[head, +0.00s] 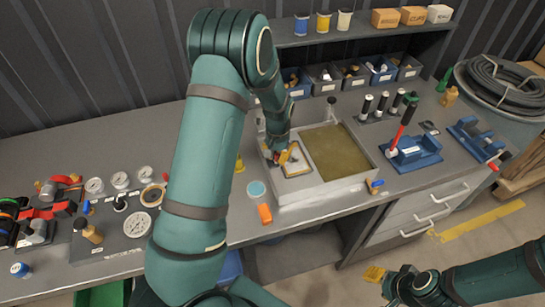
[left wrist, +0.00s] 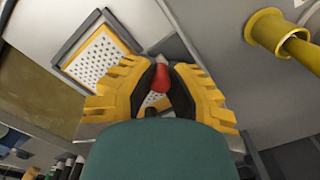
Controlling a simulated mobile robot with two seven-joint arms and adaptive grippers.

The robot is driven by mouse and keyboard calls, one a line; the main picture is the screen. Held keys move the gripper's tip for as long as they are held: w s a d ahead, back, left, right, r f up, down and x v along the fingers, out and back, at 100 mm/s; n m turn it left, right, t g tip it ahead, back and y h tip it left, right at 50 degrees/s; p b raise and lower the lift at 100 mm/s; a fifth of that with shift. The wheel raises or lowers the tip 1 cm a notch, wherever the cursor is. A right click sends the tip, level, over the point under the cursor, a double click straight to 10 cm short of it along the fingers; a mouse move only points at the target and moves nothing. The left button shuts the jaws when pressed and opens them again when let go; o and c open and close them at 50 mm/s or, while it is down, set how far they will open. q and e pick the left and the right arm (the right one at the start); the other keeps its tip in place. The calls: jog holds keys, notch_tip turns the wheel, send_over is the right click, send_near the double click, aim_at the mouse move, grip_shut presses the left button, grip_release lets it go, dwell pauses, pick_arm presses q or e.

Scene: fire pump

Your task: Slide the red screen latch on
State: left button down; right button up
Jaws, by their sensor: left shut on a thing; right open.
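The red latch (left wrist: 159,92) shows in the left wrist view as a small red piece between the yellow fingers of my left gripper (left wrist: 160,85). The fingers are shut on it. Beside it is the screen, a white perforated plate (left wrist: 98,58) in a yellow and grey frame. In the head view my left gripper (head: 285,156) is low over the left part of the sink unit, at the edge of the screen (head: 298,163). It largely hides the latch there. My right gripper (head: 373,275) is open and empty, in front of and below the bench.
The sink unit's right basin (head: 338,150) holds murky brown liquid. A yellow pipe piece (left wrist: 278,33) is near my left gripper.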

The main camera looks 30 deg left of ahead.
pick_arm(q)
jog(key=c, duration=1.3)
grip_release()
jog(key=shift+w+d, duration=0.1)
jog(key=shift+w, duration=0.05)
jog(key=o, duration=0.4)
jog(key=shift+w+d, duration=0.1)
jog(key=shift+r, duration=0.1)
notch_tip(320, 180, up, 12)
jog(key=shift+f, duration=0.1)
